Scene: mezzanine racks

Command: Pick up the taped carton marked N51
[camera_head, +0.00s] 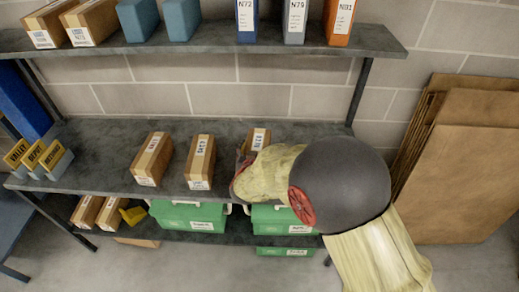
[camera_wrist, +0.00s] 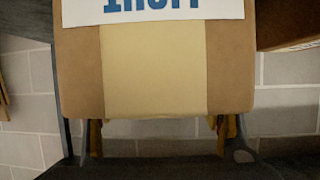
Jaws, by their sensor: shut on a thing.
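A brown taped carton (camera_wrist: 80,75) fills the top middle of the wrist view, with a wide pale tape strip and a white label with blue letters cut off by the frame edge. My gripper (camera_wrist: 158,138) is shut on this carton, its fingers showing low at both sides. In the head view my gripper (camera_head: 241,168) is at the middle shelf, mostly hidden by my arm. A carton (camera_head: 259,137) with a white label shows just behind it, partly covered. I cannot read N51 on any carton.
Two taped cartons stand left of my gripper on the middle shelf, one nearer (camera_head: 200,162) and one farther left (camera_head: 153,159). Green bins (camera_head: 190,214) sit on the shelf below. The upper shelf (camera_head: 210,43) overhangs at the back. Flat cardboard (camera_head: 465,165) leans at right.

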